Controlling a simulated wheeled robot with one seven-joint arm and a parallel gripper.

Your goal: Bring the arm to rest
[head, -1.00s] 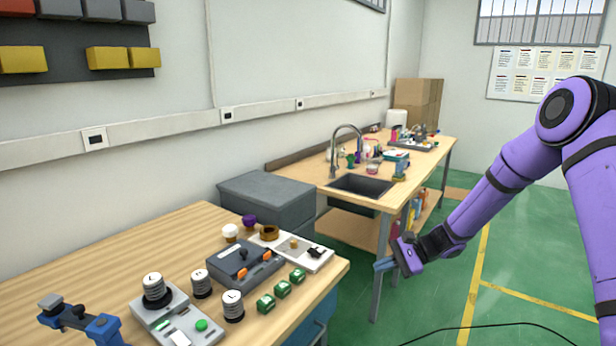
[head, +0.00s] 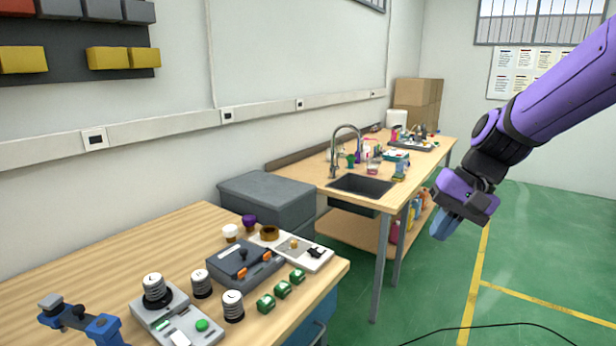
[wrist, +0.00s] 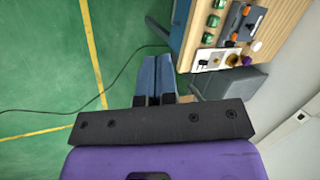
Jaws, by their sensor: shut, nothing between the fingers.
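My purple arm reaches in from the right edge of the head view. My gripper (head: 446,226) hangs over the green floor, to the right of the near workbench and in front of the sink bench, with its blue fingers pointing down and to the left. In the wrist view my gripper (wrist: 155,78) shows its two blue fingers side by side, shut, with nothing between them. It touches nothing that I can see.
The near workbench (head: 120,245) holds several jars, green blocks and grey devices. A grey bin (head: 265,190) stands behind it. The sink bench (head: 310,172) stands farther back. A black cable (head: 470,324) lies on the floor. The floor at right is open.

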